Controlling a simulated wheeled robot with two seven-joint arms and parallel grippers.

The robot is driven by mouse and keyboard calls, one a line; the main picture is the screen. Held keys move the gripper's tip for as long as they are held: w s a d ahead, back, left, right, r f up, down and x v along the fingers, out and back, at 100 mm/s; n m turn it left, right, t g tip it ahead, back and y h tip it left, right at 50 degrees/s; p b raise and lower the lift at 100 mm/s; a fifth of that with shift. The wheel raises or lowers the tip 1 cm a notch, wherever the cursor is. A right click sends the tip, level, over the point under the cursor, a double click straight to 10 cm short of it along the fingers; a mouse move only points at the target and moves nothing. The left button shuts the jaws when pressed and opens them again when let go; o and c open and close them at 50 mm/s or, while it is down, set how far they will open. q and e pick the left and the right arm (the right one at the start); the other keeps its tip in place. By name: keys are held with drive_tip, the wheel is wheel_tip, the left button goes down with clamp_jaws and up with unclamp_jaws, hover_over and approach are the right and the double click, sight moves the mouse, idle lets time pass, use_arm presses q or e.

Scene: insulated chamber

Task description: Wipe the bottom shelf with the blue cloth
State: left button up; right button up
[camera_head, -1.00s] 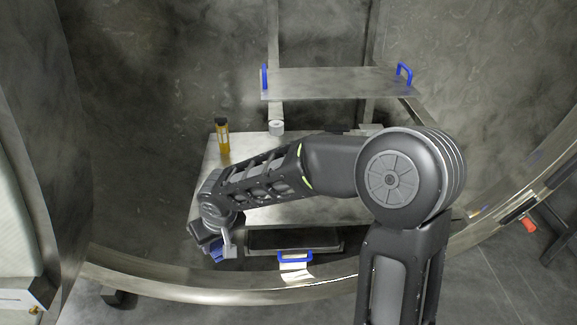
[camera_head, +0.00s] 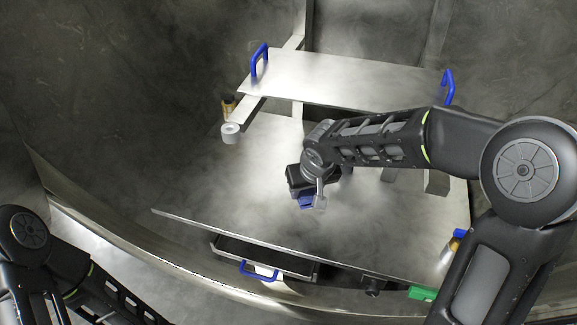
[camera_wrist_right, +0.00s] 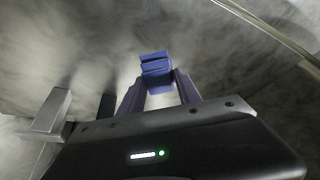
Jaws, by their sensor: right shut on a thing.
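The bottom shelf (camera_head: 235,185) is a wide metal plate, shown at an angle, with its front edge running down to the right. My right gripper (camera_head: 313,203) is over the middle of the shelf and shut on the folded blue cloth (camera_head: 305,200). In the right wrist view the cloth (camera_wrist_right: 156,66) sticks out between the two fingers (camera_wrist_right: 158,88), low against the grey surface. I cannot tell if it touches the shelf. My right arm hides part of the shelf's right side. Part of my left arm shows at the lower left, its gripper out of frame.
An upper shelf (camera_head: 340,80) with blue handles (camera_head: 260,62) hangs above the back. A white roll (camera_head: 231,133) and an amber bottle (camera_head: 228,106) stand at the back left. A tray with a blue handle (camera_head: 259,271) sits below the front edge. A green item (camera_head: 422,293) is at the lower right.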

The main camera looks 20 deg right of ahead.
use_arm(q)
drive_tip(key=shift+o, duration=0.3)
drive_tip(key=shift+a, duration=0.15)
use_arm(e)
drive_tip(key=shift+a, duration=0.2)
use_arm(q)
drive_tip(key=shift+o, duration=1.4)
drive_tip(key=shift+r, duration=0.2)
use_arm(e)
drive_tip(key=shift+w+r, duration=0.1)
use_arm(q)
drive_tip(key=shift+r+p, duration=0.25)
drive_tip(key=shift+p, duration=0.25)
use_arm(e)
drive_tip(key=shift+w+a+n, duration=0.2)
drive_tip(key=shift+a+n, duration=0.15)
drive_tip(key=shift+n, duration=0.15)
use_arm(q)
drive_tip(key=shift+s+r+p, duration=0.2)
drive_tip(key=shift+r+p, duration=2.6)
drive_tip(key=shift+p, duration=0.05)
use_arm(e)
drive_tip(key=w+a+n+g+y, duration=0.2)
drive_tip(key=w+a+n+y, duration=0.1)
drive_tip(key=w+a+n, duration=0.3)
drive_tip(key=shift+w+a+n+y, duration=0.3)
drive_tip(key=shift+a+n, duration=0.7)
drive_tip(key=shift+n, duration=1.2)
